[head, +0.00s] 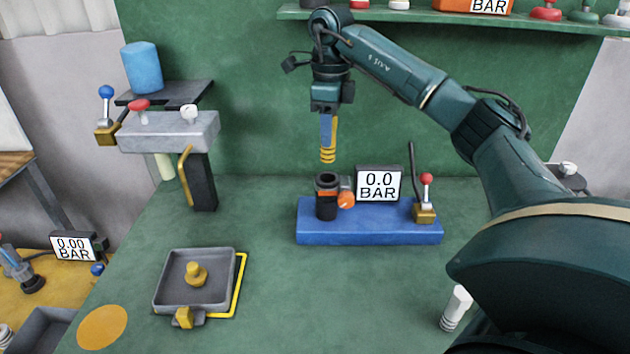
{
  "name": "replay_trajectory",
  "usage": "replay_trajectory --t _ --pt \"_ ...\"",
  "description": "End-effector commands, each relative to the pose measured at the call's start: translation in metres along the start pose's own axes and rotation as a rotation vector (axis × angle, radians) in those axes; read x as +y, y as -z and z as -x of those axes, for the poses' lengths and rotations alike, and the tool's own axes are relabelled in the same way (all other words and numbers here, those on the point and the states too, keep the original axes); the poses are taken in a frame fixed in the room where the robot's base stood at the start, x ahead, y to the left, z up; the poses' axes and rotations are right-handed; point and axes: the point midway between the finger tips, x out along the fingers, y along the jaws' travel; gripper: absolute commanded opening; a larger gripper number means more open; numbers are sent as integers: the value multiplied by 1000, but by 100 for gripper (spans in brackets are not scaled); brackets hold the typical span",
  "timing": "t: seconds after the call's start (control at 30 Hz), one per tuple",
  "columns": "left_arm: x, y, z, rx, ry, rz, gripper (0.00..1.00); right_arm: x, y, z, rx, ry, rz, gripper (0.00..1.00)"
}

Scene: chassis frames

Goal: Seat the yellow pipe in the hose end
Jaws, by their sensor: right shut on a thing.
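The yellow pipe (328,155) hangs upright below my right gripper (328,122), with its ribbed lower end showing. My right gripper has blue fingers and is shut on the pipe. The hose end (326,196) is a black upright cylinder with an orange band, on the left part of a blue base (370,234). The pipe's lower end is above the black cylinder with a gap between them, roughly in line in this view. The inside of the hose end is mostly hidden. My left gripper is not in view.
A gauge reading 0.0 BAR (379,184) and a red-knobbed lever (426,190) stand on the blue base. A grey tray (165,288) with a yellow piece lies front left. A white ribbed piece (456,307) stands front right. The green table between them is clear.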

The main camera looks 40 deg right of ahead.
Motion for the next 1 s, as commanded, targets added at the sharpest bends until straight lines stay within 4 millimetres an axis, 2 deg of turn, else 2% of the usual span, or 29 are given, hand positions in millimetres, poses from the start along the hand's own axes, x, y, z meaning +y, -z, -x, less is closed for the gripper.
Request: replay_trajectory --t 0.1,0.2,0.43,0.6,1.0 --pt "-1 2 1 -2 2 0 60 0 1 -25 5 -2 1 3" --pt "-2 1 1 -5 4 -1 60 1 1 -40 3 -2 1 3" --pt "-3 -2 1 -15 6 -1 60 0 1 -59 1 -1 0 3" --pt "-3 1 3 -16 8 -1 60 1 1 -83 2 -2 -1 3" --pt "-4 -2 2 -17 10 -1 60 0 0 -91 0 0 0 3"
